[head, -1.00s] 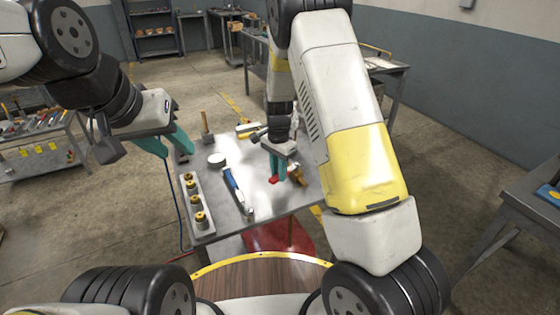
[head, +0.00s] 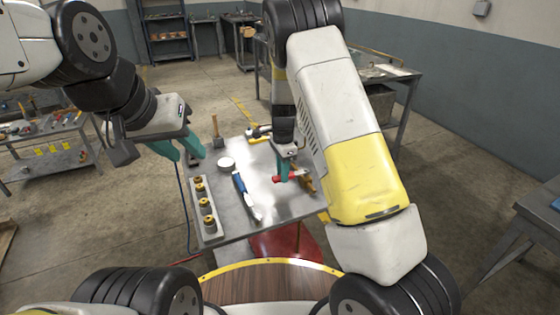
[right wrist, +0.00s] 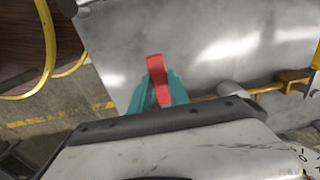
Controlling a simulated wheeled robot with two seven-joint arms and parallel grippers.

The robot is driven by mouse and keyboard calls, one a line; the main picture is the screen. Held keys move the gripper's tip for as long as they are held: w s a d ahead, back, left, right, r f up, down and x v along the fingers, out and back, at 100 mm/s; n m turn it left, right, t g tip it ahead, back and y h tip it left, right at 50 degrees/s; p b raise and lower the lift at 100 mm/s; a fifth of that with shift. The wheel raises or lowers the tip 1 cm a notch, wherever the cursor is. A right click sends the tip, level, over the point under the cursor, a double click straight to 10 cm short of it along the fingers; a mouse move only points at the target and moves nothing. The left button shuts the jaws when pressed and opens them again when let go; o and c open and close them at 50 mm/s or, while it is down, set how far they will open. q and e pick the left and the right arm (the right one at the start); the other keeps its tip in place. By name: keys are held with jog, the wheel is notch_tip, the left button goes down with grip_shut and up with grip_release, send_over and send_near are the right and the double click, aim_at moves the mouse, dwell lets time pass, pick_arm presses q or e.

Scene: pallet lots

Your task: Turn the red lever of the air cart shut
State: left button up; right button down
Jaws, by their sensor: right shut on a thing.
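The red lever (head: 294,176) is on the right side of the cart's grey top (head: 235,185), beside brass-coloured piping (head: 306,184). My right gripper (head: 282,178) points down at it with its teal fingers and is shut on it. In the right wrist view the red lever (right wrist: 157,72) stands out between the teal fingers (right wrist: 160,95); its pivot is hidden. My left gripper (head: 182,156) is open and empty, held in the air by the cart's left edge.
A wooden round table (head: 265,285) with a yellow rim is in front. A workbench (head: 540,205) stands at right.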

jog(key=shift+w+r, duration=0.1)
jog(key=shift+w, duration=0.05)
jog(key=c, duration=1.2)
grip_release()
jog(key=shift+c, duration=0.2)
notch_tip(320, 180, up, 7)
jog(key=shift+f, duration=0.1)
jog(key=shift+r, duration=0.45)
